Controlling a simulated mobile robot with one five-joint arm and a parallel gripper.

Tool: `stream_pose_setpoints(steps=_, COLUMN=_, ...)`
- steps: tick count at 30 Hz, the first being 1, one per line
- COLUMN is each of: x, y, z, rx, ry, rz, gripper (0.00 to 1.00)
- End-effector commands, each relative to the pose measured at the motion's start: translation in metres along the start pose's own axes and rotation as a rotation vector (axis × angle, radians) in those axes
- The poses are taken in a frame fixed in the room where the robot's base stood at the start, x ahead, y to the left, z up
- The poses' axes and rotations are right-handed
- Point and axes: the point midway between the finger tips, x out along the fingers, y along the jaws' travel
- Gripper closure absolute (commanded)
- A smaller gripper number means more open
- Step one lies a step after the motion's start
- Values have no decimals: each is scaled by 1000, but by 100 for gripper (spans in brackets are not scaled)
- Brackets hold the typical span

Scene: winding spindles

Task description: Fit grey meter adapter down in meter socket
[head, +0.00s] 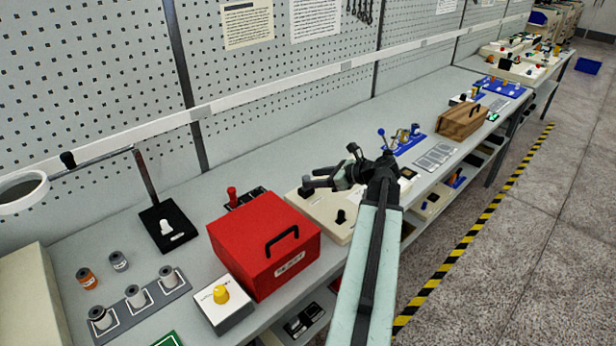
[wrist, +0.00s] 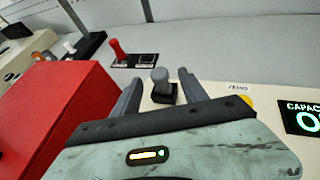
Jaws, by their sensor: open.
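A small grey knob-topped piece, which looks like the grey meter adapter (wrist: 160,76), stands upright on the cream meter in the wrist view. A black square block (wrist: 163,95) under it looks like the meter socket. I cannot tell whether the adapter is fully down in it. My gripper (head: 314,179) is over the cream meter (head: 334,230) in the head view. In the wrist view its two grey fingers stand open, one on each side of the adapter, with visible gaps. The adapter is not clearly visible in the head view, near my gripper.
A red box (head: 262,246) with a black handle stands close to the left of the meter. A red-handled piece (wrist: 117,48) stands on a black panel behind. A lit display (wrist: 306,119) is at right. A white box with a yellow knob (head: 221,294) is nearer the front.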

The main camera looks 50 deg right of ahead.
Motion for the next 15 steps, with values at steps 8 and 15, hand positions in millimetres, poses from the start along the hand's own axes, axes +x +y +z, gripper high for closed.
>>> stream_pose_setpoints(steps=8, x=-43, y=0, z=2, rx=1, ry=0, rz=-1, gripper=49)
stream_pose_setpoints(steps=15, x=-44, y=0, z=0, rx=0, ry=0, rz=1, gripper=49)
